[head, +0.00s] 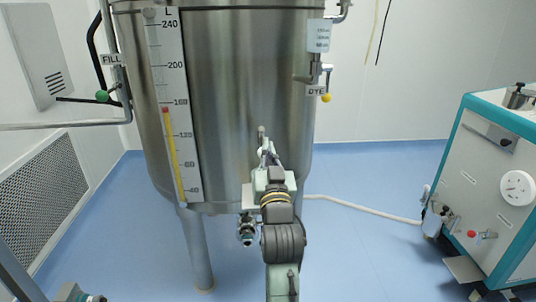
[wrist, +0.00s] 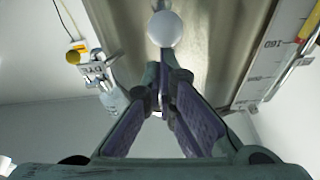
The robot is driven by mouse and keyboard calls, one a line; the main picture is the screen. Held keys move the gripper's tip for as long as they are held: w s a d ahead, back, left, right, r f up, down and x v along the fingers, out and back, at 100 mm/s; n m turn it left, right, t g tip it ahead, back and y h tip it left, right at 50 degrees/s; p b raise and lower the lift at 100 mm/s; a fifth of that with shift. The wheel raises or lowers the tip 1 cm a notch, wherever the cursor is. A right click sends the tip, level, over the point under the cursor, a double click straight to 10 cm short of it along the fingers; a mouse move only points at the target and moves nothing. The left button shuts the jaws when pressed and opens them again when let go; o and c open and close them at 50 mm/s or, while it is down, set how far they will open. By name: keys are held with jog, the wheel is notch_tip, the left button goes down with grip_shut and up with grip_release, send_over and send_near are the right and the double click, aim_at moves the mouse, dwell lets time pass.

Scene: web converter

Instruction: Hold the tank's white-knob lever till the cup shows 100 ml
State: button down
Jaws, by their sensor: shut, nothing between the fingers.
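The steel tank (head: 230,95) stands upright ahead of me. My gripper (head: 266,148) is raised in front of its lower middle. In the wrist view my gripper (wrist: 160,82) has its two fingers drawn together, with nothing held. A round white knob (wrist: 165,28) shows just past the fingertips, close to them; I cannot tell if they touch. In the head view the lever is mostly hidden by my gripper and too small to make out. A metal valve (head: 246,232) hangs under the tank, left of my arm. I cannot make out the cup or its reading.
A FILL lever with a green knob (head: 102,96) is at the tank's left. A DYE lever with a yellow knob (head: 326,98) is at its right. A level scale (head: 172,100) runs down the front.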

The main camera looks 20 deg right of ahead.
notch_tip(320, 180, down, 2)
jog(key=t+b, duration=0.1)
jog(key=b, duration=0.2)
jog(key=shift+w+f, duration=0.15)
jog(key=shift+f, duration=0.3)
dwell(1.0)
dwell(1.2)
